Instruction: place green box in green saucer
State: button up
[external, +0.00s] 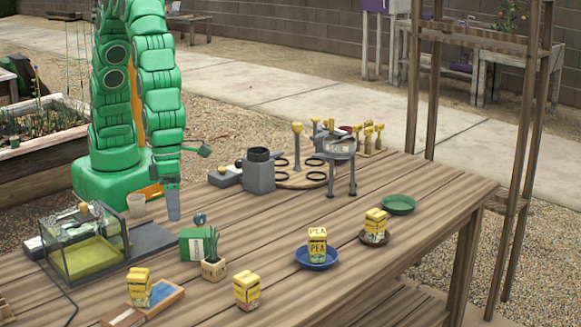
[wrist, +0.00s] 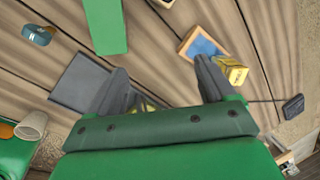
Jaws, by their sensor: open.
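The green box (external: 194,243) stands on the wooden table in the external view, behind a small potted plant. It seems to be the plain green block at the top of the wrist view (wrist: 105,25), cut off by the edge. The green saucer (external: 398,205) lies empty near the table's far right corner; the wrist view does not show it. My gripper (wrist: 162,85) is open, its two dark fingers well apart with nothing held between them. It is above the table, apart from the green box. In the external view my arm runs out of the top, hiding the gripper.
Yellow boxes stand on a blue saucer (external: 316,262), a brown saucer (external: 375,238) and near the blue-lined tray (external: 165,297). The potted plant (external: 214,268) adjoins the green box. A glass tank (external: 85,250) stands left. Bare planks lie in front of the green saucer.

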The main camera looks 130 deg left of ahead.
jog(key=m+g+y, duration=0.1)
jog(key=m+y, duration=0.1)
send_near(199, 243)
jog(key=s+a+r, duration=0.2)
jog(key=shift+w+a+f, duration=0.1)
jog(key=shift+a+f, duration=0.2)
jog(key=shift+a, duration=0.15)
jog(key=shift+w+f, duration=0.15)
jog(key=shift+f, duration=3.3)
jog(key=shift+w+d+f, duration=0.1)
jog(key=shift+d+f, duration=0.1)
jog(key=shift+f, duration=0.85)
jog(key=shift+w+d+f, duration=0.1)
jog(key=shift+d+f, duration=0.05)
jog(key=shift+f, duration=1.55)
jog(key=shift+f, duration=0.25)
jog(key=shift+w, duration=0.1)
jog(key=c, duration=1.2)
